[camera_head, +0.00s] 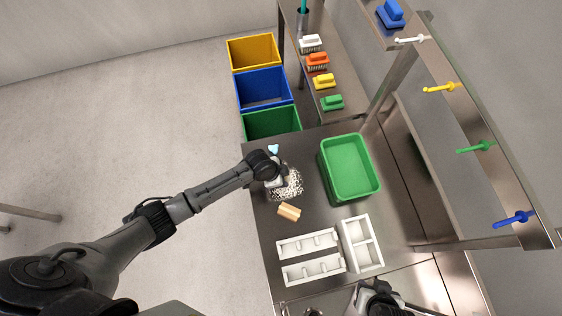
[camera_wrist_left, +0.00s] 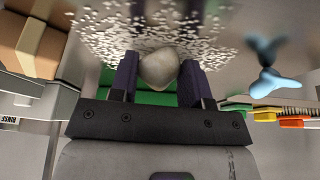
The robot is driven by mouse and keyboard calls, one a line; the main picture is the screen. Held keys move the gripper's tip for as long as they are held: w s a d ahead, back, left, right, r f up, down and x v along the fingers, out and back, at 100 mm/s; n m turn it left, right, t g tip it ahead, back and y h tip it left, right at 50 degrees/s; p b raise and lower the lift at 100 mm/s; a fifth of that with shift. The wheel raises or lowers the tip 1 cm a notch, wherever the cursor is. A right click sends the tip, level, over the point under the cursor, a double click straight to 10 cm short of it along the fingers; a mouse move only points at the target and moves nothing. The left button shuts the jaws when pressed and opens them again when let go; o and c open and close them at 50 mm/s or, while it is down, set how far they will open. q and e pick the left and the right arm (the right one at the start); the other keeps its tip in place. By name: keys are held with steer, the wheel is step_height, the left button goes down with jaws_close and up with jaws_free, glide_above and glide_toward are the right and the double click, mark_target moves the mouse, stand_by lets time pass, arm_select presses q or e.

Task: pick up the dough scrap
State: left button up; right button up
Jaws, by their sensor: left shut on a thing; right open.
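The dough scrap (camera_wrist_left: 158,70) is a pale, rounded lump between the dark fingers of my left gripper (camera_wrist_left: 160,82) in the left wrist view. The gripper is shut on it. In the head view my left gripper (camera_head: 273,181) is over a patch of white crumbs (camera_head: 292,187) on the steel table, and the arm hides the scrap. The crumbs (camera_wrist_left: 110,38) surround the fingers in the wrist view; I cannot tell whether the scrap touches the table. My right gripper (camera_head: 374,299) is at the bottom edge of the head view, open and partly cut off.
A light blue piece (camera_head: 273,149) and a tan block (camera_head: 289,212) lie near the crumbs. A green tray (camera_head: 376,190) stands right, and white divided trays (camera_head: 345,233) stand in front. Yellow, blue and green bins (camera_head: 270,123) are beyond the table. Brushes (camera_head: 317,61) line a shelf.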

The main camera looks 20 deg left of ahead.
arm_select(q)
steer(key=shift+c, duration=0.5)
steer(key=shift+o, duration=0.3)
steer(key=shift+r, duration=0.1)
steer(key=shift+r, duration=0.55)
step_height(320, 180, up, 3)
steer(key=shift+f, duration=0.15)
steer(key=s+d+r, duration=0.1)
steer(key=d+r, duration=0.2)
steer(key=d, duration=0.2)
steer(key=s+d+r+b, duration=0.1)
steer(key=d+r, duration=0.3)
steer(key=d, duration=0.2)
steer(key=shift+d, duration=0.3)
